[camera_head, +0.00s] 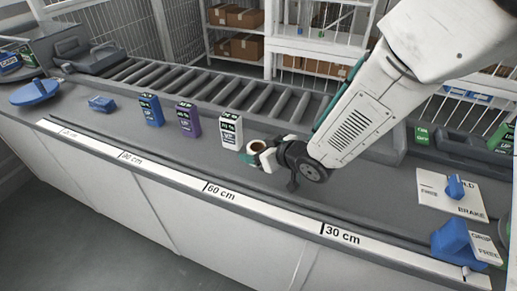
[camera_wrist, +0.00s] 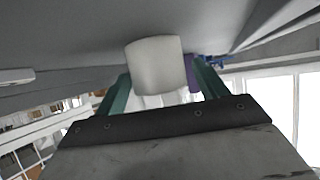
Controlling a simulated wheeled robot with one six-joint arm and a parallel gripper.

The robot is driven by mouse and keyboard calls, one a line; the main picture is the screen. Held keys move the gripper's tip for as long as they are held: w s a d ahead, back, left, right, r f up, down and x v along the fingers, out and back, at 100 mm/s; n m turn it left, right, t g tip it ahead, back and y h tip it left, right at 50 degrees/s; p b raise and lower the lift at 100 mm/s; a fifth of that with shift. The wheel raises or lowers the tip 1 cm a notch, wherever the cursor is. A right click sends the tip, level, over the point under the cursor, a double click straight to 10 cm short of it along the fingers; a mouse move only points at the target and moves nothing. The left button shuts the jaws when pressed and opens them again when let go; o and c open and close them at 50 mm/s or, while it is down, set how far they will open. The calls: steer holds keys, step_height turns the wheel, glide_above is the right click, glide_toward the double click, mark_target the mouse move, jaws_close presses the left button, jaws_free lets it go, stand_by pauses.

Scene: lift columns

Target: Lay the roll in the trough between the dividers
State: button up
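The roll (camera_head: 257,147), white with a brown core, is at my gripper's tips (camera_head: 260,159), over the middle of the counter. The wrist view shows the pale roll (camera_wrist: 158,66) filling most of the space between my gripper's teal fingers (camera_wrist: 160,82). A narrow strip of purple shows between the roll and the right finger. I cannot tell whether both fingers press on the roll, or whether it is clear of the counter. I cannot make out a trough between dividers in either view.
White (camera_head: 230,131), purple (camera_head: 189,119) and blue (camera_head: 151,110) boxes stand left of my gripper. A roller conveyor (camera_head: 215,84) runs behind them. A ruler strip (camera_head: 190,185) lines the counter's front edge. A brake panel (camera_head: 447,199) and blue block (camera_head: 452,243) are at right.

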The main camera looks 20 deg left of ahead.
steer(key=shift+r, duration=0.15)
steer(key=v, duration=1.2)
